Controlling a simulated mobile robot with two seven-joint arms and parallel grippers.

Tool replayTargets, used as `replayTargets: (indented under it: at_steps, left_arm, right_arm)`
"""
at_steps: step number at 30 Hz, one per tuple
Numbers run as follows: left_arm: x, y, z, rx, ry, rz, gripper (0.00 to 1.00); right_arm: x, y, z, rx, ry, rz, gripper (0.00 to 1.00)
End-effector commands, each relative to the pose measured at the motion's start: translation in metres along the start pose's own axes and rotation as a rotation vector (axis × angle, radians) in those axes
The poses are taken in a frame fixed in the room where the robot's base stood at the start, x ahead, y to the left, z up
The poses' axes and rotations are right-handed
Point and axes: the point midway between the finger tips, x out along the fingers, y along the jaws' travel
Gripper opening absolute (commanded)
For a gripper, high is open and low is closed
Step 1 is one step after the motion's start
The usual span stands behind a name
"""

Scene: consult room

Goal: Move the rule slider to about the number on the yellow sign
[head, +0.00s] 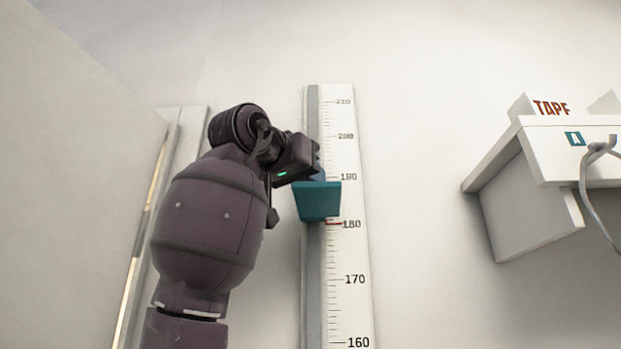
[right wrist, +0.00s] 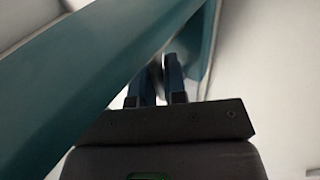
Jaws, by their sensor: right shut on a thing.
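The height rule (head: 345,265) is a white upright strip with black numbers, fixed to the wall in the head view. Its numbers run from 160 at the bottom to 210 at the top. The teal slider (head: 317,201) sits on it, its lower edge just above the 180 line. My right gripper (head: 317,165) is at the top of the slider and shut on it. In the right wrist view the fingers (right wrist: 158,85) are close together by the teal slider (right wrist: 110,75). No yellow sign shows. My left gripper is not in view.
A pale panel (head: 75,170) stands at the left.

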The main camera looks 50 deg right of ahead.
Motion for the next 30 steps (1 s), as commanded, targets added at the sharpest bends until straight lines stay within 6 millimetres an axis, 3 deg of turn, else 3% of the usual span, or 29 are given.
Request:
replayTargets:
  at_steps: [1,5,17,30]
  left_arm:
    - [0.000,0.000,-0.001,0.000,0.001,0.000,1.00]
    - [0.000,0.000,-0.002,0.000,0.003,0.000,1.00]
    - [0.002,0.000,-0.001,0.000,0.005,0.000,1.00]
    - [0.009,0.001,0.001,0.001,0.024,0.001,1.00]
  right_arm:
    - [0.000,0.000,0.000,0.000,0.002,0.000,0.15]
    - [0.000,0.000,0.000,0.000,0.001,0.001,0.35]
    - [-0.007,0.000,0.000,0.001,0.001,0.000,0.36]
    - [-0.080,0.000,0.001,0.000,0.002,-0.001,0.36]
